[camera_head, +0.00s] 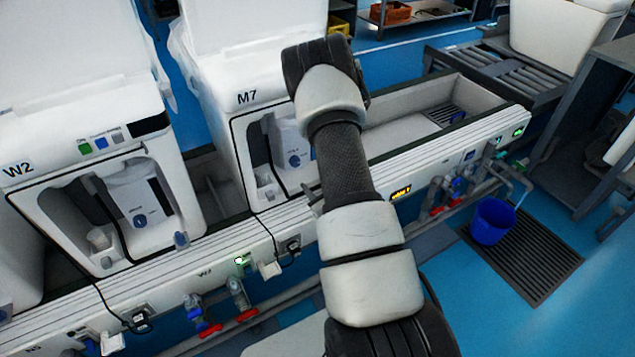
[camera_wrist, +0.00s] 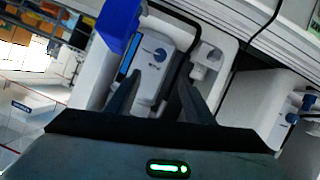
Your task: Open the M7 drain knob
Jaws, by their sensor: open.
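The white M7 machine (camera_head: 247,97) stands at the centre of the head view, partly hidden behind my arm. Its open recess holds a white unit with a round blue dial (camera_head: 294,160). In the wrist view, a blue dial (camera_wrist: 160,54) sits on a white unit beyond my gripper (camera_wrist: 157,84). My gripper is open, with two dark fingers apart and nothing seen between them. A large blue part (camera_wrist: 118,24) shows beyond the left finger; I cannot tell whether it is the drain knob.
A similar W2 machine (camera_head: 88,165) stands left of M7. A white rail (camera_head: 215,257) with pipes and red valves below runs along the front. A blue bucket (camera_head: 492,221) stands on a floor grate at right. A roller conveyor (camera_head: 500,72) lies behind.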

